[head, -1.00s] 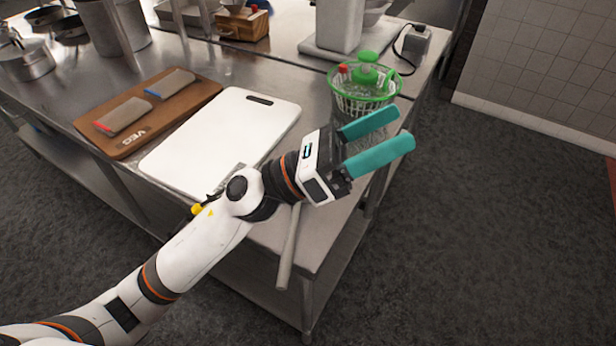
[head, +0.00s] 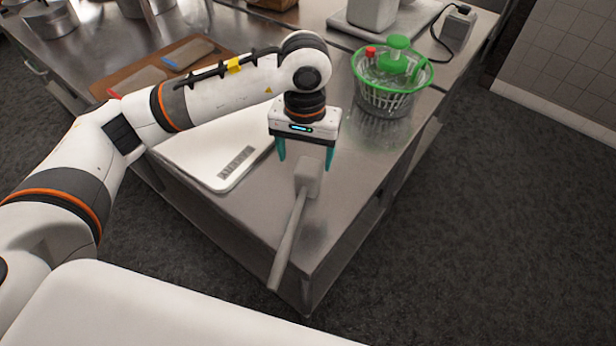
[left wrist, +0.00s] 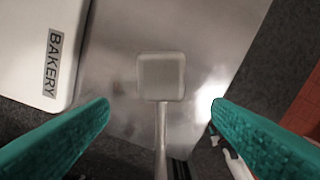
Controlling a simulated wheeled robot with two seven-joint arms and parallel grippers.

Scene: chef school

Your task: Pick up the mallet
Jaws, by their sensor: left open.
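The mallet lies on the steel table near its front corner. Its grey square head (head: 308,178) rests on the table and its handle (head: 287,243) sticks out past the table's edge toward me. In the left wrist view the mallet head (left wrist: 161,76) shows in the middle, with the handle running down the picture. My left gripper (head: 305,162) is open and points down above the mallet head, with one teal finger to each side. In the left wrist view the fingers (left wrist: 160,122) are wide apart and touch nothing. My right gripper is not in view.
A white cutting board (head: 213,157) marked BAKERY lies left of the mallet. A salad spinner (head: 390,80) with green parts stands behind to the right. A brown board (head: 125,80) is further left. The table (head: 345,210) is bare right of the mallet.

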